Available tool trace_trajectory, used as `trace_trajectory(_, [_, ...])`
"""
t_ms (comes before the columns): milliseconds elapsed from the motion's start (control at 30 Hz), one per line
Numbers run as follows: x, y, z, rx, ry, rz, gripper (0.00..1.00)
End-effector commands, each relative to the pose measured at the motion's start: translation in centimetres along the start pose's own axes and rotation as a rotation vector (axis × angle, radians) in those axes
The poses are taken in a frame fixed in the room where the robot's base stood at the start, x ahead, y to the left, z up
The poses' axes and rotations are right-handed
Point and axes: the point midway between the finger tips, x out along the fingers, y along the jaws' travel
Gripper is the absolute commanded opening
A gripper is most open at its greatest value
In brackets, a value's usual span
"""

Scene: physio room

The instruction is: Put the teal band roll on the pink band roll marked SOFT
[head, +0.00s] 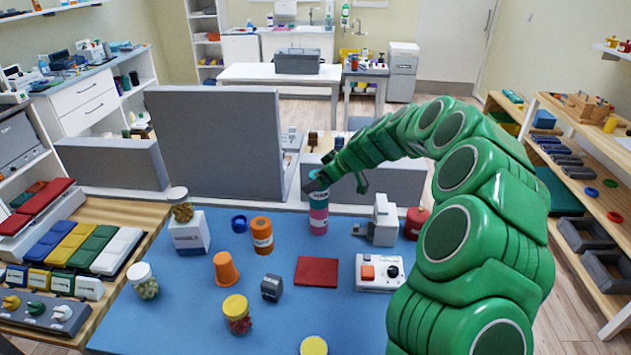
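In the head view, the teal band roll (319,201) is upright on top of the pink band roll (318,224), in line with it, near the back of the blue table mat. The two look to be touching. Any SOFT marking is too small to read. My gripper (335,184) is at the upper part of the teal roll, coming from the right. A dark finger crosses in front of the teal roll, and another dark-green part hangs to its right. Whether the fingers press on the roll is not clear.
A grey-white device (382,222) stands close on the right. A grey partition (220,143) rises behind. Mat front of the stack holds a red pad (316,271).

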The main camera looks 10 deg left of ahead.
Motion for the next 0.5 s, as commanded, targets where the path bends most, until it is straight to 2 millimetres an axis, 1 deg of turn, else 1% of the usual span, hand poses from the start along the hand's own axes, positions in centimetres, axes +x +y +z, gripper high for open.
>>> trace_trajectory(33, [-0.8, 0.1, 0.0, 0.000, 0.001, 0.002, 0.93])
trace_trajectory(300, [-5.5, 0.0, -0.1, 0.000, 0.003, 0.001, 0.93])
trace_trajectory(500, [-8.5, 0.1, 0.0, 0.000, 0.002, 0.002, 0.93])
